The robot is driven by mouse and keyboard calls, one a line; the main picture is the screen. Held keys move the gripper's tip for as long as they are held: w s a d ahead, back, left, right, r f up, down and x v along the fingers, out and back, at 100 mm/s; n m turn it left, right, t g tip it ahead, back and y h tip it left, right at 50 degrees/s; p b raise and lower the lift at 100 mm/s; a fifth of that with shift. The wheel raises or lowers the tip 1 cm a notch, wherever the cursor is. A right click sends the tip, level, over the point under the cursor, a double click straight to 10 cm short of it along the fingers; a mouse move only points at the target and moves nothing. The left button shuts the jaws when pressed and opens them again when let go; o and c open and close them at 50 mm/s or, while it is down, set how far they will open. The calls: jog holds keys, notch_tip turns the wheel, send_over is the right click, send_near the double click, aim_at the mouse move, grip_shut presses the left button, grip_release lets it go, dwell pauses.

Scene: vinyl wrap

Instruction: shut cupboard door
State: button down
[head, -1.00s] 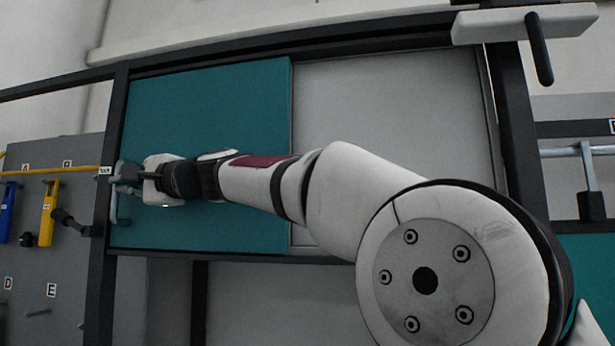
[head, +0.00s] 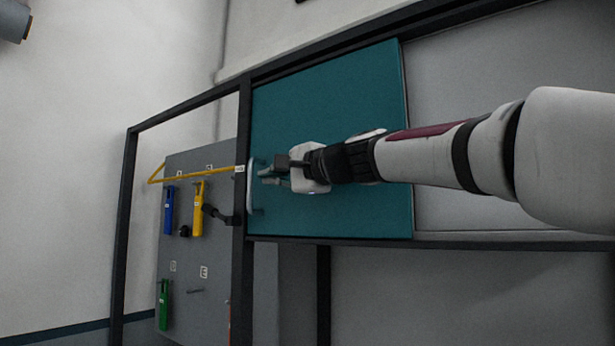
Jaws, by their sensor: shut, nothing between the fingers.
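The cupboard door (head: 345,95) is a flat teal panel in the head view. It covers the left part of the dark-framed opening, with its left edge against the upright post (head: 243,160). A pale bar handle (head: 251,188) stands upright near that left edge. My gripper (head: 266,177) is shut and empty, in front of the door, just right of the handle and pointing left toward it. I cannot tell whether the fingertips touch the handle. My wrist hides part of the door's middle.
A pale grey surface (head: 480,75) shows right of the door, partly behind my arm. Left of the post is a grey tool board (head: 215,290) with blue (head: 169,212), yellow (head: 198,212) and green (head: 163,305) tools. A yellow bar (head: 200,175) runs above them.

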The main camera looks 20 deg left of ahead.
jog(key=b+v, duration=0.3)
jog(key=v, duration=0.5)
jog(key=shift+s+d, duration=0.2)
jog(key=shift+d, duration=0.1)
